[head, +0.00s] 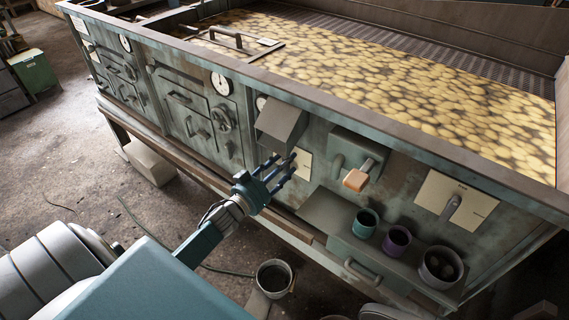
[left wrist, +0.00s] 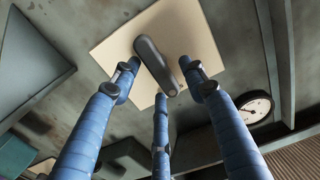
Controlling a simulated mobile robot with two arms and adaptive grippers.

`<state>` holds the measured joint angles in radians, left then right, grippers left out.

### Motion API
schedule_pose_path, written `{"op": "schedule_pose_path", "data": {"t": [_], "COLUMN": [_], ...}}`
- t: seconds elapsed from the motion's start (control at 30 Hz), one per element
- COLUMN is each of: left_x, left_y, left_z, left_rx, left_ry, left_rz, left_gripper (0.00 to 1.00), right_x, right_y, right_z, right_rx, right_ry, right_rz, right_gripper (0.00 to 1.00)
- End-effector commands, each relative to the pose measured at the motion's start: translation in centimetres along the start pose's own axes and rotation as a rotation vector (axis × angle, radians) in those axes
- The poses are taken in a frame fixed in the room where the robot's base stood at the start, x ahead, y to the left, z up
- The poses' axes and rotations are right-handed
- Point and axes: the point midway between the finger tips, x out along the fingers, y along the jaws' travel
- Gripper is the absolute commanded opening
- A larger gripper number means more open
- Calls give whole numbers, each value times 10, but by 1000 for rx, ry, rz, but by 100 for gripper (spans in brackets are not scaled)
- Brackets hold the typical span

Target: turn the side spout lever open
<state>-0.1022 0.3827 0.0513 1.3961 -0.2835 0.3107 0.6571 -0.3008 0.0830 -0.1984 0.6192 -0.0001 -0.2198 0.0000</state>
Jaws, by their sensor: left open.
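A dark grey lever (left wrist: 154,60) on a square cream plate (left wrist: 108,48) shows in the left wrist view. It slants from upper left to lower right. In the head view this cream plate (head: 303,166) is on the machine's front, partly hidden behind my left gripper (head: 284,164). The gripper is open, its three blue fingers spread around the lever's lower end in the left wrist view. Contact cannot be told. My right gripper is not in view.
A hooded metal box (head: 281,122) juts out above the gripper. An orange-ended handle (head: 356,179) sticks out to its right. A teal cup (head: 365,222), a purple cup (head: 397,240) and a grey pot (head: 441,265) stand on a ledge. A bucket (head: 274,277) is on the floor.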

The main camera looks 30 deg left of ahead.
Motion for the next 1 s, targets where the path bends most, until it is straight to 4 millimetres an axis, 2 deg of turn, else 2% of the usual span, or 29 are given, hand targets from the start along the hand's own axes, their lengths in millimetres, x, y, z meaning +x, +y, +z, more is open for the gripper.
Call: {"op": "schedule_pose_path", "data": {"t": [0.23,0.4,0.47,0.77,1.0], "left_x": [1,0,0,0,0], "left_y": [0,0,0,0,2], "left_z": [0,0,0,0,2], "left_rx": [-1,-1,-1,22,138], "left_ry": [-1,0,0,0,1], "left_rz": [0,0,0,0,0], "left_gripper": [44,10,0,0,0], "right_x": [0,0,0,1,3], "right_y": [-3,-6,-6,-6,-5], "right_z": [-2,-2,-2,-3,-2], "right_rx": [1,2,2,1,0], "right_ry": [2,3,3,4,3], "right_rz": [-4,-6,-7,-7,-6], "right_gripper": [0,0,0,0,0]}}
